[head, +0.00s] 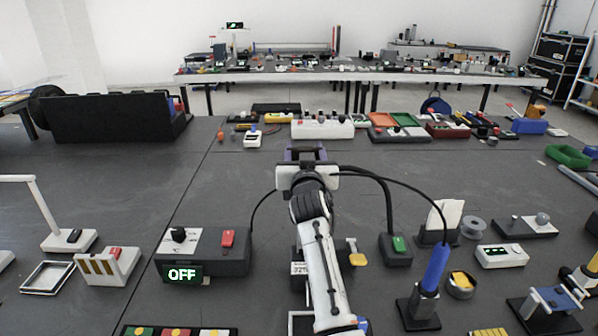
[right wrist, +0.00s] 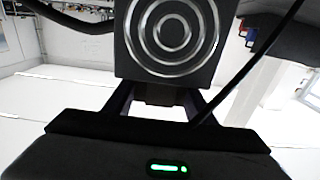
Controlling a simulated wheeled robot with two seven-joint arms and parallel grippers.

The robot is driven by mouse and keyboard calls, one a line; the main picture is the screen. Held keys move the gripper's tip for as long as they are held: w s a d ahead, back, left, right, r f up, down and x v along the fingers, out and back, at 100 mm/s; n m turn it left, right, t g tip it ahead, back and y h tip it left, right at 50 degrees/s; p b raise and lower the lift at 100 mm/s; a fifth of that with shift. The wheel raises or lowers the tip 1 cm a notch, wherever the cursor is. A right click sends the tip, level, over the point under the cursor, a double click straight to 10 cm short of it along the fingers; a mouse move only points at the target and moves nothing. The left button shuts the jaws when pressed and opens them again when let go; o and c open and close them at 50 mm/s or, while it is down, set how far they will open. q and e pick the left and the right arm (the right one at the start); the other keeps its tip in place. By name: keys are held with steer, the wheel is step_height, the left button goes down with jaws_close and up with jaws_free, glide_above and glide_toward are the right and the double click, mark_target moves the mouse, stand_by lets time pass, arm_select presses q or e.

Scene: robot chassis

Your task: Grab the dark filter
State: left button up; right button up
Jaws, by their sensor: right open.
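I cannot pick out the dark filter for sure in either view. My right gripper (head: 306,152) is open above the middle of the dark table, pointing away from me. In the right wrist view, a dark square plate with pale concentric rings (right wrist: 170,38) shows at the top, in front of the right gripper's fingers (right wrist: 160,98). I cannot tell what this plate is or whether the fingers touch it. My left gripper is not in view.
On the dark table (head: 120,190), a control box with an OFF display (head: 205,252) stands left of my arm. A blue-handled tool in a stand (head: 434,268) is to the right. A black rack (head: 115,118) stands back left. Several devices line the far edge.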

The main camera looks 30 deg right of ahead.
steer(key=shift+x, duration=1.2)
steer(key=shift+s+a, duration=0.1)
steer(key=shift+s, duration=0.1)
steer(key=c, duration=0.3)
steer(key=shift+f, duration=0.1)
jaws_close()
